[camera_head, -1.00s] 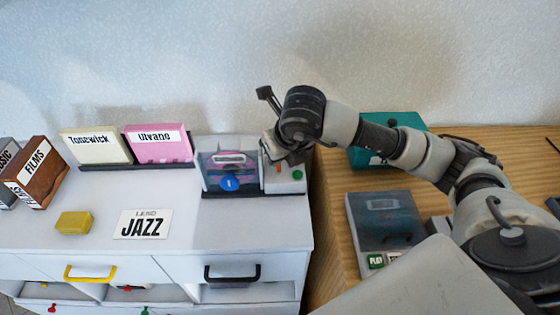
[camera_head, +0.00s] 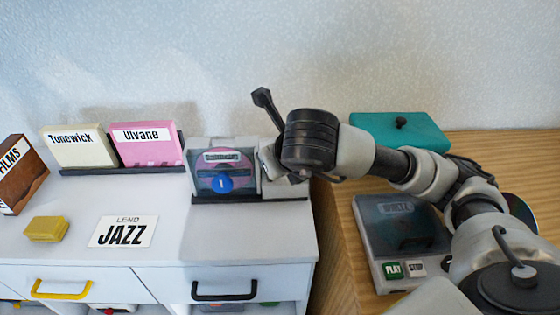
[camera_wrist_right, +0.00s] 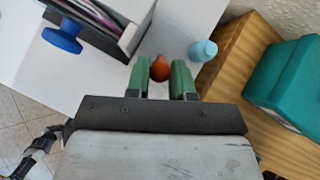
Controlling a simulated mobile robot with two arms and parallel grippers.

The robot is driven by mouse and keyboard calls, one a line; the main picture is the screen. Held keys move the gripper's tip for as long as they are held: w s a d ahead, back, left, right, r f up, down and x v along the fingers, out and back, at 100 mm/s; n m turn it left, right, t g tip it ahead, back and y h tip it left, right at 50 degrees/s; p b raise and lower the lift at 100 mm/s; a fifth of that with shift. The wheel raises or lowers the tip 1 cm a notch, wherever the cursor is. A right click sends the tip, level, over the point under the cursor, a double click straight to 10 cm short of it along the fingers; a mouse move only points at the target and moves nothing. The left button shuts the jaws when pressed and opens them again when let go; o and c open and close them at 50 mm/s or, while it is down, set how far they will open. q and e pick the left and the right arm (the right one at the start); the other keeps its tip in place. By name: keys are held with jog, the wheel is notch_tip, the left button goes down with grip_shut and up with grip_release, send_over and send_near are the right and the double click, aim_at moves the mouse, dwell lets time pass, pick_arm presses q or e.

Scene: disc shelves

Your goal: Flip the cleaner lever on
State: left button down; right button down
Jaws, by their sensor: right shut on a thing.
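The cleaner (camera_head: 250,150) is a clear-fronted unit with a pink disc and a round blue knob (camera_head: 222,183), at the back right of the white cabinet. Its blue knob also shows at the upper left of the right wrist view (camera_wrist_right: 62,36). My right gripper (camera_wrist_right: 160,72) reaches down at the cleaner's right side, its green fingers on either side of a small orange-red knob (camera_wrist_right: 160,68), which looks like the lever's end. The lever's stem and base are hidden, and in the head view my wrist covers this spot. My left gripper is in no view.
A pale blue rounded piece (camera_wrist_right: 203,50) stands just right of the fingers. A teal box (camera_head: 400,132) and a player (camera_head: 400,235) are on the wooden top at right. Disc cases (camera_head: 145,145), a yellow block (camera_head: 46,228) and a JAZZ card (camera_head: 123,231) are at left.

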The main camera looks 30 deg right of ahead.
jog(key=c, duration=1.2)
grip_release()
jog(key=shift+c, duration=0.2)
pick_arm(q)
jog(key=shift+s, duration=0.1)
pick_arm(e)
jog(key=shift+s, duration=0.1)
